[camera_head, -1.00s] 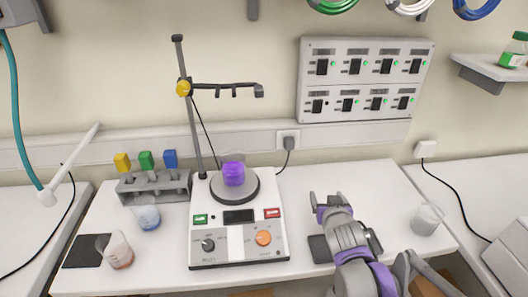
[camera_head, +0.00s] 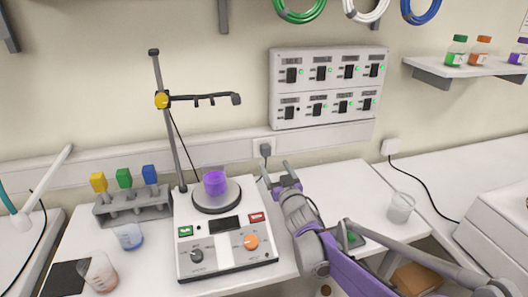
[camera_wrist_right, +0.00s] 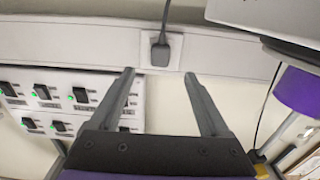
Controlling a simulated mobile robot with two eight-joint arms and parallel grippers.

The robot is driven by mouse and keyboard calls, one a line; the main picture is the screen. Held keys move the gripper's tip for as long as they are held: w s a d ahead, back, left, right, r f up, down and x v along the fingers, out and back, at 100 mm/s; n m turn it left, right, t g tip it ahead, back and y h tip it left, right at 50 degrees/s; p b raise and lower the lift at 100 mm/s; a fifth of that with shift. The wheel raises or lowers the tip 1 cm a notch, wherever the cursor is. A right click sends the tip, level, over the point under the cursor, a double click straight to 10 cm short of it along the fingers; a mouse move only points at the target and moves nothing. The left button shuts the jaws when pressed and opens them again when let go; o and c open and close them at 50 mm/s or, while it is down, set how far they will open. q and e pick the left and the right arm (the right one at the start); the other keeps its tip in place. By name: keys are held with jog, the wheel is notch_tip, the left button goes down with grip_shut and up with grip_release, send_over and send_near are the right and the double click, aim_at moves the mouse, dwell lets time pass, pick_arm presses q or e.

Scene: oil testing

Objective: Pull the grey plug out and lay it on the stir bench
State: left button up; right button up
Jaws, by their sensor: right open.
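The grey plug (camera_head: 265,150) sits in a white wall socket behind the stir bench, with a dark cable. In the right wrist view the plug (camera_wrist_right: 160,52) is upside down, ahead of the fingers and apart from them. My right gripper (camera_head: 274,172) is open and empty, just below and in front of the plug; its two fingers (camera_wrist_right: 163,85) show clearly in the wrist view. The stir bench (camera_head: 290,262) is a white table carrying the stirrer (camera_head: 225,262) with a purple beaker (camera_head: 215,182) on its plate. My left gripper is not in view.
A rack with coloured-topped items (camera_head: 135,208) and two beakers stand left of the stirrer. A clamp stand (camera_head: 166,120) rises behind the stirrer. A switch panel (camera_head: 328,87) hangs above right of the socket.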

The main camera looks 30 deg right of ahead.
aim_at(267, 153)
jog(key=shift+w, duration=0.15)
jog(key=shift+p+x, duration=0.35)
jog(key=shift+x, duration=4)
grip_shut()
jog(key=b+v, duration=0.1)
jog(key=v, duration=0.5)
